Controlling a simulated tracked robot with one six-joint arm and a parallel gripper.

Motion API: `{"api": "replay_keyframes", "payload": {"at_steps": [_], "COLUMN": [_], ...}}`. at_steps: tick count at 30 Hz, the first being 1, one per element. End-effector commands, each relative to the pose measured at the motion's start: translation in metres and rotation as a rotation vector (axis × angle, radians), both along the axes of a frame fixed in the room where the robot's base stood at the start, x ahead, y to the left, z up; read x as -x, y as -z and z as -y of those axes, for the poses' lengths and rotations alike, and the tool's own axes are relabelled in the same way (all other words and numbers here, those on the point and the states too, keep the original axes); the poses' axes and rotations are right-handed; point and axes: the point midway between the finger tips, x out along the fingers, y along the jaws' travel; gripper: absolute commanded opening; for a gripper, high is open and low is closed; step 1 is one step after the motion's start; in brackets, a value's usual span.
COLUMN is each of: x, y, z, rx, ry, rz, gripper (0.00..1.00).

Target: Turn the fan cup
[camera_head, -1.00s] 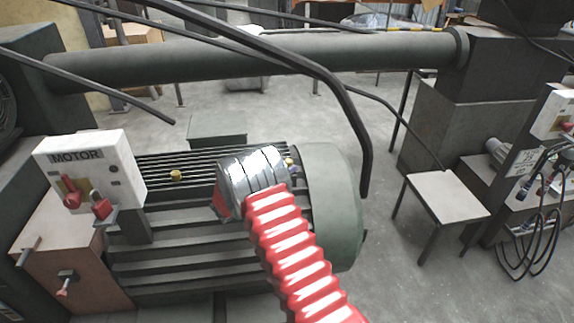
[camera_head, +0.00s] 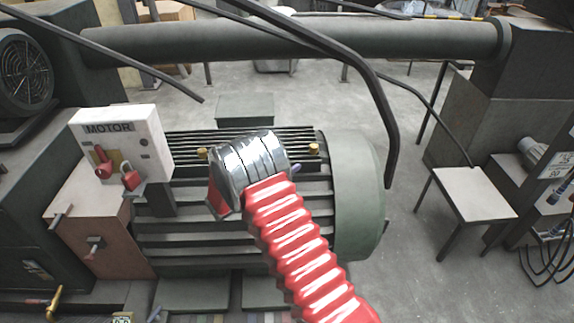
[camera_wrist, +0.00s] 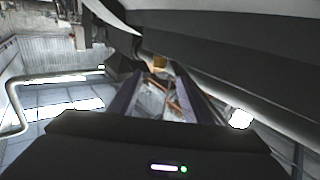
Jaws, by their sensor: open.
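The fan cup appears to be the plain grey-green rounded cover (camera_head: 358,195) on the right end of the ribbed motor (camera_head: 170,240) in the head view. My arm, with red bellows and a chrome wrist, reaches over the motor, left of this cover. In the head view the wrist hides most of my gripper. In the wrist view my gripper (camera_wrist: 155,92) shows two purplish fingers, spread apart, with nothing held between them. A small brass-yellow piece (camera_wrist: 160,62) shows near the fingertips. I cannot make out the fan cup for certain in the wrist view.
A white MOTOR switch box (camera_head: 122,145) with red levers stands left of the motor. A thick horizontal pipe (camera_head: 290,40) crosses behind. A dark bent bar (camera_head: 375,90) hangs near the cover. A small table (camera_head: 475,195) stands right, with bare floor between.

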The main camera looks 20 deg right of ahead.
Motion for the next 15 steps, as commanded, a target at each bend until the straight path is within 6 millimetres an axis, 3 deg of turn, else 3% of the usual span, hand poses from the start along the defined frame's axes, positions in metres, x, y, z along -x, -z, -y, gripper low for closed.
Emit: {"api": "replay_keyframes", "payload": {"at_steps": [5,8,15], "x": [0.001,0.003,0.020], "y": [0.000,-0.001,-0.008], "z": [0.013,0.039,0.138], "rx": [0.000,-0.001,0.008], "ry": [0.019,0.057,0.192], "rz": [0.000,0.002,0.006], "gripper": [0.44,0.44,0.44]}}
